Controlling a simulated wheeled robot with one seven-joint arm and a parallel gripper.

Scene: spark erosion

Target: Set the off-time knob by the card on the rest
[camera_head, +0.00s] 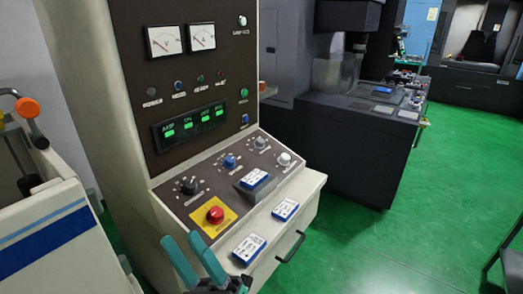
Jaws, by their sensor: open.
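Two similar cards lie on the ledge below, one right (285,209) and one nearer (249,249). My gripper (181,238) is open, with teal fingers at the bottom, in front of the panel's lower left and apart from the knobs.
A red stop button (215,214) on a yellow plate sits between my gripper and the knobs. A green-lit display (193,126) and two dials are above. A dark handle (291,246) is on the cabinet front. Green floor (350,240) is clear to the right.

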